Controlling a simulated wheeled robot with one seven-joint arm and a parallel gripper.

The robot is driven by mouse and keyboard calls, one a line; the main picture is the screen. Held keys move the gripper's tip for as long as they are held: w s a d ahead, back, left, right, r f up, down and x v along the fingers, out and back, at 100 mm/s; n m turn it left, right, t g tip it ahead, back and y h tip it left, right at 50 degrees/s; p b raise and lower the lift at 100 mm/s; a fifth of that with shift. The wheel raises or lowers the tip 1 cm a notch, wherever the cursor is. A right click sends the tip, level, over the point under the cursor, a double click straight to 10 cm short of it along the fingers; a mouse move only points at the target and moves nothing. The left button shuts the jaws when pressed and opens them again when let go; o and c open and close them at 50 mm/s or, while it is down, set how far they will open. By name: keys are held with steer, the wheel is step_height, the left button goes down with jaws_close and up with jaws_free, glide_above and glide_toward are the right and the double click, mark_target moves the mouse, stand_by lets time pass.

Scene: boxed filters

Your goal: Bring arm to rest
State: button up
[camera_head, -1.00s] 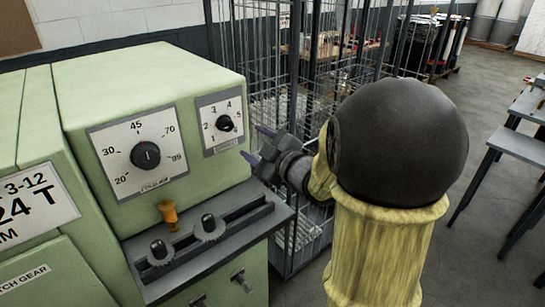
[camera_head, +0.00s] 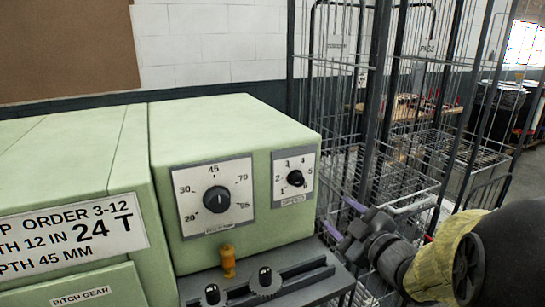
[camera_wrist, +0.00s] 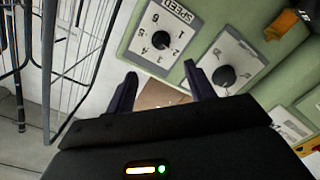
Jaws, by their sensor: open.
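My gripper (camera_head: 345,219) is at the right of the green machine (camera_head: 225,115) in the head view, in front of the wire cages. Its two dark purple fingers are apart with nothing between them. In the wrist view my gripper (camera_wrist: 160,88) points toward the machine's front, which appears turned over. The speed dial (camera_wrist: 162,40) lies beyond the fingers, and the larger dial (camera_wrist: 225,76) shows behind the right finger. I cannot tell the exact gap, but no contact shows. My arm comes in from the lower right of the head view.
The larger dial (camera_head: 216,199) and speed dial (camera_head: 295,178) are on the machine's front panel. Below are an orange knob (camera_head: 228,262) and a grey ledge with dark knobs (camera_head: 265,278). Wire cages (camera_head: 400,150) stand close behind the gripper. A labelled card (camera_head: 75,231) is at left.

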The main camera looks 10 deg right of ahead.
steer(key=s+a+f+m+g+h+p, duration=0.1)
steer(key=s+f+m+g+h+p, duration=0.45)
steer(key=f+m+g, duration=0.4)
steer(key=s+a+f+m+g+p, duration=0.2)
steer(key=s+a+m+g, duration=0.1)
steer(key=s, duration=0.5)
steer(key=shift+a+g, duration=0.65)
steer(key=shift+a, duration=0.3)
